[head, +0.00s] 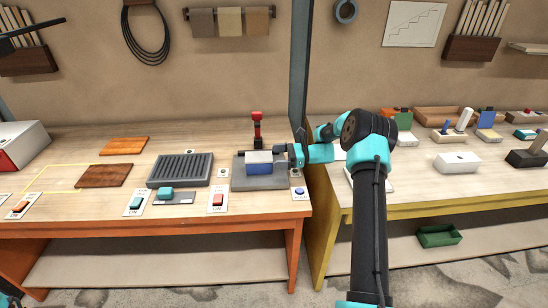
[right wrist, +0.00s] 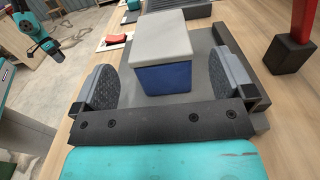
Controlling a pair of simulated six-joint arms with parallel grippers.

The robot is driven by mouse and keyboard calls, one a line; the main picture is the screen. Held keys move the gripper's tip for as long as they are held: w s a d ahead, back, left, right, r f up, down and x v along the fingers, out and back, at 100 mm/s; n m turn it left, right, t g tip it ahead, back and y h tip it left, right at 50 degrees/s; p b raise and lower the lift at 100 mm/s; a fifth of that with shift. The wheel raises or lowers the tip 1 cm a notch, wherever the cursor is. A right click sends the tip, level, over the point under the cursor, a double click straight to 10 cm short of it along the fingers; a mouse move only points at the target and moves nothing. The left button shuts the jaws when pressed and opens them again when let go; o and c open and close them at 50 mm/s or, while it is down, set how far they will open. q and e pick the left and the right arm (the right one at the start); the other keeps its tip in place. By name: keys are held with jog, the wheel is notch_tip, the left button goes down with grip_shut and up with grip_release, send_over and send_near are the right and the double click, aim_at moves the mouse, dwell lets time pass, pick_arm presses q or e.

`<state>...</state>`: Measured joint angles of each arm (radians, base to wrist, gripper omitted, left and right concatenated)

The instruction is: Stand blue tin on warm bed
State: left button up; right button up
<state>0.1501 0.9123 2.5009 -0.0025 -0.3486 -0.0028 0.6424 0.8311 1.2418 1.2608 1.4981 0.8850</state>
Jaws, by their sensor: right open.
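The blue tin (head: 258,168) with its pale grey lid stands upright on a grey plate (head: 240,180); it also shows in the right wrist view (right wrist: 164,80). My right gripper (head: 282,156) is at the right side of the tin. In the right wrist view its two pads are wide apart, with the tin between and just ahead of them and a gap on each side. A dark ribbed slab (head: 180,170), which looks like the warm bed, lies left of the plate with nothing on it. Part of my left arm (right wrist: 40,30) shows small in the right wrist view; its jaws are unclear.
A red upright post (head: 257,128) on a dark foot stands behind the plate. Red (head: 217,200) and teal (head: 136,203) switches and a teal block (head: 165,193) lie along the front. Brown boards (head: 104,175) lie to the left. A metal upright (head: 299,70) rises behind.

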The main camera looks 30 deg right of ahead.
jog(key=v, duration=1.5)
